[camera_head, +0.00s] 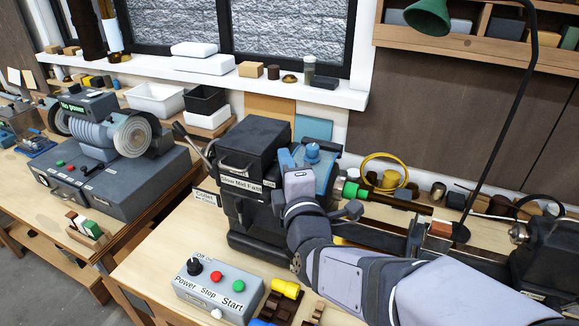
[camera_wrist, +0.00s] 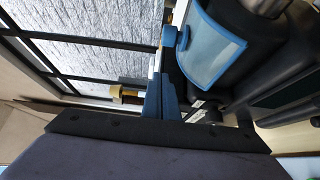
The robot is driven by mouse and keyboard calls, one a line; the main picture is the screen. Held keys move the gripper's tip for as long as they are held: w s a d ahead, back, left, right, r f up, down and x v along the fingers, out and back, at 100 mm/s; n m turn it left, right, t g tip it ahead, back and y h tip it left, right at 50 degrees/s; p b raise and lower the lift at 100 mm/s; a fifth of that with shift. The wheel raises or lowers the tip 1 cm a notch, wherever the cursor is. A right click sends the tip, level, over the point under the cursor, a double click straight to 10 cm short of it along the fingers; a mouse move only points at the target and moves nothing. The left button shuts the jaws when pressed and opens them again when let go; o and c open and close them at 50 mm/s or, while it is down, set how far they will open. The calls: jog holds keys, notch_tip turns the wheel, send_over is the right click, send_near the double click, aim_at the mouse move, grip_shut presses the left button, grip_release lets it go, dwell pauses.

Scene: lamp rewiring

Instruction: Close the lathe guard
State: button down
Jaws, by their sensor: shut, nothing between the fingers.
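The lathe (camera_head: 255,140) has a dark headstock and stands on the right-hand bench. Its blue guard (camera_head: 326,172) is at the right of the headstock, partly hidden by my wrist. In the wrist view the guard (camera_wrist: 215,45) shows a blue frame around a pale clear window, tilted beside dark rounded lathe parts. I cannot tell how far it is swung. My gripper (camera_wrist: 163,92) has its blue fingers together and empty, close to the guard's left edge. Whether they touch it is unclear. In the head view my wrist mostly hides the fingers.
A grey control box (camera_head: 218,291) with a knob and buttons stands at the front, with a yellow part (camera_head: 285,288) beside it. A green lamp (camera_head: 430,17) on a thin stem rises at the right. A grinder (camera_head: 108,135) stands on the left bench. A lever (camera_head: 190,140) sticks out left of the headstock.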

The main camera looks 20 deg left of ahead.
aim_at(302, 155)
jog(key=w+p, duration=0.1)
jog(key=w+d+p, duration=0.1)
jog(key=w, duration=0.1)
jog(key=shift+d+r, duration=0.1)
jog(key=shift+d, duration=0.05)
jog(key=shift+w+d, duration=0.1)
jog(key=shift+d, duration=0.25)
jog(key=shift+w+d+p, duration=0.1)
jog(key=shift+p, duration=0.2)
jog(key=d+b, duration=0.5)
jog(key=d, duration=0.7)
